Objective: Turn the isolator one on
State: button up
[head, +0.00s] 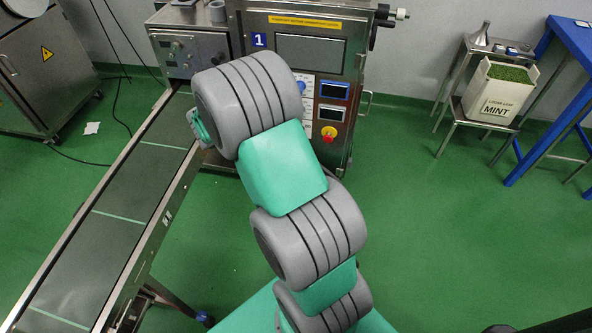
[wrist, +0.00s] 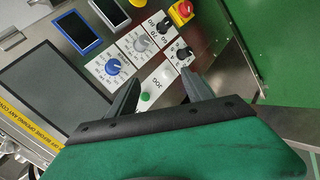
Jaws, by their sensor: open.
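A red rotary switch on a yellow plate, which looks like the isolator, sits low on the front of the machine marked 1 (head: 259,40). The switch (head: 328,133) is right of my arm in the head view. In the wrist view the switch (wrist: 182,11) is at the top, beyond my fingertips and partly cut off by the frame edge. My gripper (wrist: 161,74) is open and empty, its two fingers pointing toward the control panel. A white JOG plate with a green button (wrist: 145,97) shows between the fingers. In the head view my gripper is hidden behind my arm.
Around the switch are a blue knob (wrist: 112,67), a grey knob (wrist: 141,43), a black knob (wrist: 182,53) and two small screens (head: 334,91). A conveyor (head: 110,220) runs along the left. A small table with a MINT box (head: 497,95) stands right. Green floor between is clear.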

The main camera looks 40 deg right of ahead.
jog(key=w+d+f+n+h+b, duration=0.1)
jog(key=d+f+n+h+b, duration=0.2)
jog(key=f, duration=0.5)
jog(key=d+f+n+h+b, duration=0.1)
jog(key=d+f+b, duration=0.2)
jog(key=d+f, duration=0.4)
notch_tip(320, 180, down, 18)
jog(key=s+n+t+h+b, duration=0.1)
jog(key=s+n+t+b, duration=0.35)
jog(key=n, duration=0.65)
jog(key=w+a+b+x, duration=0.1)
jog(key=b+x, duration=0.1)
jog(key=x, duration=0.6)
jog(key=shift+w+d+r+t+b, duration=0.2)
jog(key=shift+w+r+t+b, duration=0.2)
jog(key=shift+w+t, duration=0.05)
grip_shut()
